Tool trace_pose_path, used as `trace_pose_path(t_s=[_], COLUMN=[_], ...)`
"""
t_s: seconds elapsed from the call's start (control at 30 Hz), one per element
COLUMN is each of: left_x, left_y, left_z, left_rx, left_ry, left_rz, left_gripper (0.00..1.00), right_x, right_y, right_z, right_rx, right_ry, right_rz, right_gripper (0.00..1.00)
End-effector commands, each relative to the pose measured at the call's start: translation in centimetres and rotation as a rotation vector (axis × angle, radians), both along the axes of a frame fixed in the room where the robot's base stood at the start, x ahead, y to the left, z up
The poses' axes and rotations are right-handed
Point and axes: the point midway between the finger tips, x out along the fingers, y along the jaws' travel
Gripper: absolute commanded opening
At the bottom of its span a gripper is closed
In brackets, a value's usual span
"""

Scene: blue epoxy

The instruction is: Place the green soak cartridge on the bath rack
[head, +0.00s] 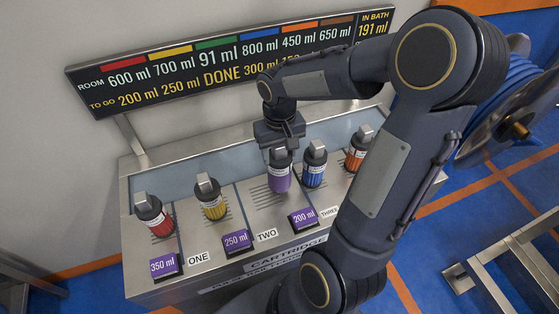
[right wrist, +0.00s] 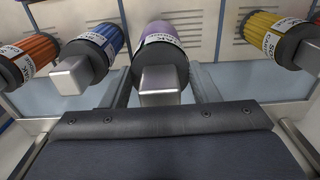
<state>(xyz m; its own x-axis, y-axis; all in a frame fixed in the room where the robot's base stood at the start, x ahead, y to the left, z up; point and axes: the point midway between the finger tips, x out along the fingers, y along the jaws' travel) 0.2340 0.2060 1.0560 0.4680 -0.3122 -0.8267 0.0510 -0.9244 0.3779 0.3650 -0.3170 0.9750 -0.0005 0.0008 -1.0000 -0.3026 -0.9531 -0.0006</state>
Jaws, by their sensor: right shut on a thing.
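No green cartridge shows in either view. My right gripper (head: 279,147) is shut on the square top knob of a purple cartridge (head: 279,179) with a dark cap. It stands in the row on the steel bench (head: 335,207); I cannot tell whether its base is lifted. The purple cartridge (right wrist: 161,32) also shows in the right wrist view, its knob right ahead of the gripper. Nothing is clearly marked as the bath rack. My left gripper is not in view.
Blue (head: 314,175) and orange (head: 355,159) cartridges stand right of the purple one; yellow (head: 214,207) and red (head: 160,225) stand left. Purple plates (head: 237,241) line the bench front. A sign board (head: 228,66) stands behind. A hose reel (head: 510,100) is at the right.

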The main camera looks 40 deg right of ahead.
Motion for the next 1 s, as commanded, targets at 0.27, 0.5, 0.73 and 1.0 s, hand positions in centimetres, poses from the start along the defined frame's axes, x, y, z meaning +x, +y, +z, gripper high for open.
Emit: trace_pose_path(t_s=[0.27, 0.5, 0.73, 1.0], left_x=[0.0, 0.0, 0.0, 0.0], left_y=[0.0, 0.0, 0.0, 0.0], left_z=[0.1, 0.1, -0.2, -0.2], left_rx=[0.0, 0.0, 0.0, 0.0], left_ry=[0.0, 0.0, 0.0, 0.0], left_rz=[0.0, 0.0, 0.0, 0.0], left_gripper=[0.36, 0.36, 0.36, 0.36], right_x=[-0.1, 0.0, 0.0, 0.0], right_y=[0.0, 0.0, 0.0, 0.0], right_z=[-3.5, -3.6, -3.9, -3.9], right_rx=[0.001, 0.0, 0.0, 0.0], right_ry=[0.003, -0.001, 0.0, 0.0], right_rz=[0.0, 0.0, 0.0, 0.0], right_gripper=[0.03, 0.03, 0.64, 0.77])
